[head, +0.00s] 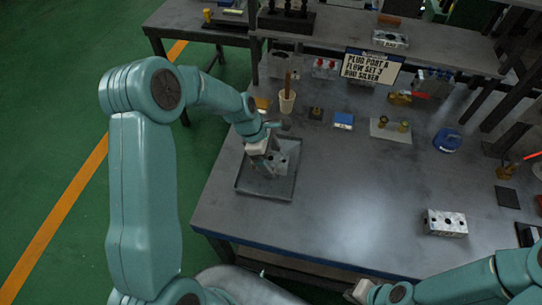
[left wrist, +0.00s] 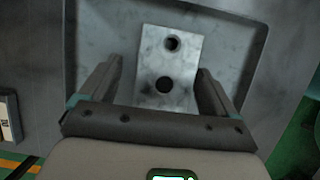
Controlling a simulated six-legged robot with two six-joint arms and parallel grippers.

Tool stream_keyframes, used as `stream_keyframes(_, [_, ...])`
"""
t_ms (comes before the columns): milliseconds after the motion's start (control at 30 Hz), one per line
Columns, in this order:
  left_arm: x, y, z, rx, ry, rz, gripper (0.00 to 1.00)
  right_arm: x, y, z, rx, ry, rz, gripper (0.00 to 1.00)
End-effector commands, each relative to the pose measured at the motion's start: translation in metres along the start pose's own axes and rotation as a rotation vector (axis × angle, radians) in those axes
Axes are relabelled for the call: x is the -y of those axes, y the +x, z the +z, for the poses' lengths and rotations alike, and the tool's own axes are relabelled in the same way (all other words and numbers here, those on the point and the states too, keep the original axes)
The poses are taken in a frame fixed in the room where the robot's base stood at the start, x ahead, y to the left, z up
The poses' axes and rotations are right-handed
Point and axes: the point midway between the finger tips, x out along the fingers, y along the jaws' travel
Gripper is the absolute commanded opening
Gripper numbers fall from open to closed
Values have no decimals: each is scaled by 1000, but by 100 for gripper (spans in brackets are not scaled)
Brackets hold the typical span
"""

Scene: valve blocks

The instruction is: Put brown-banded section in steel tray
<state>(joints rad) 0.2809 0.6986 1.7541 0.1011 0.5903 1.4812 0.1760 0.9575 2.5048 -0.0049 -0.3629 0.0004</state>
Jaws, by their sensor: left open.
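The steel tray (head: 243,187) lies at the left end of the bench, and it fills much of the left wrist view (left wrist: 225,30). A grey metal block with two holes (head: 281,161) stands in it; the block also shows in the left wrist view (left wrist: 182,50). I see no brown band on its visible face. My left gripper (head: 265,166) is over the tray, its open fingers on either side of the block in the left wrist view (left wrist: 160,72). Contact cannot be told. My right gripper (head: 361,291) is low at the bench's front, its jaws unclear.
A similar silver block (head: 445,224) sits at the front right. Behind the tray stand a white cup (head: 287,103), a blue-topped block (head: 344,121) and a plate with brass fittings (head: 390,130). A sign (head: 371,67) hangs from the shelf. The middle of the bench is clear.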

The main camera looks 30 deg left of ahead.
Motion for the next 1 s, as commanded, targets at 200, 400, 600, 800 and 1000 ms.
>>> stream_keyframes(200, [0,-5,2,0,0,-1,92,1,-3,0,0,0,0,0])
stream_keyframes(400, [-1,-43,1,0,0,5,92,-1,3,0,0,0,0,0])
stream_keyframes(600, [-1,-89,1,0,0,4,92,-2,6,0,0,0,0,0])
stream_keyframes(800, [0,-117,1,0,-1,1,92,-3,7,0,0,0,0,0])
stream_keyframes(1000, [0,-124,1,0,-1,-1,92,-3,7,0,0,0,0,0])
